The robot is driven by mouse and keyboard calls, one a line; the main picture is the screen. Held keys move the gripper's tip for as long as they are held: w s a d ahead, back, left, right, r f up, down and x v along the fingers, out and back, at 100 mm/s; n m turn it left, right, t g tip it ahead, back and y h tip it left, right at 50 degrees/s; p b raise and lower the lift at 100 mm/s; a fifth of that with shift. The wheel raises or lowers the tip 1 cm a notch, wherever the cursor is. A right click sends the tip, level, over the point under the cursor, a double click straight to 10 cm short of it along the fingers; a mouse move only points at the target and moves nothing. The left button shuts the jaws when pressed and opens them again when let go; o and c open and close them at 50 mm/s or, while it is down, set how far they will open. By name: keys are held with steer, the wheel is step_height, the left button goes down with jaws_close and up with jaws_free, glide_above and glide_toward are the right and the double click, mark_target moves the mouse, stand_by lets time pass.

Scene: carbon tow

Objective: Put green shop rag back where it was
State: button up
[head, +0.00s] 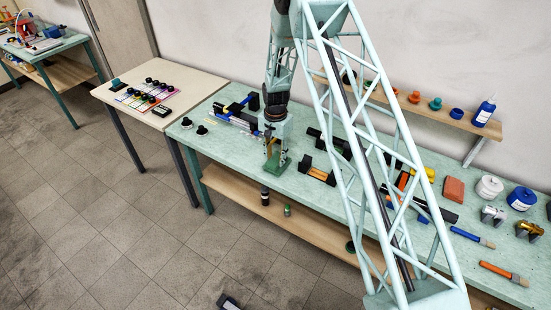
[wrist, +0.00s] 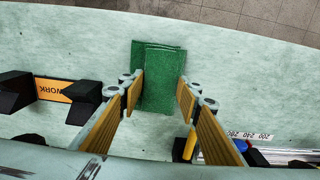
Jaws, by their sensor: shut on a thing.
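The green shop rag (wrist: 160,62) lies flat and folded between my fingers in the wrist view. In the head view it shows as a small green patch (head: 276,162) near the front edge of the pale green workbench (head: 215,150). My gripper (wrist: 161,92) points down at it, its yellow-padded fingers at the rag's two sides, shut on the rag. In the head view my gripper (head: 271,142) is right above the rag. I cannot tell whether the rag touches the bench or is slightly above it.
A black holder with an orange "WORK" label (wrist: 55,90) stands left of my gripper in the wrist view. Blue and black tools (head: 240,105) lie left in the head view. A wall shelf (head: 430,105) is behind. Bare bench lies around the rag.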

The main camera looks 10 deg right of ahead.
mark_target(276, 160)
steer(key=shift+f, duration=0.15)
steer(key=o, duration=0.8)
steer(key=shift+r, duration=0.25)
step_height(276, 160, up, 12)
steer(key=b, duration=0.1)
steer(key=shift+b, duration=0.4)
stand_by(0.9)
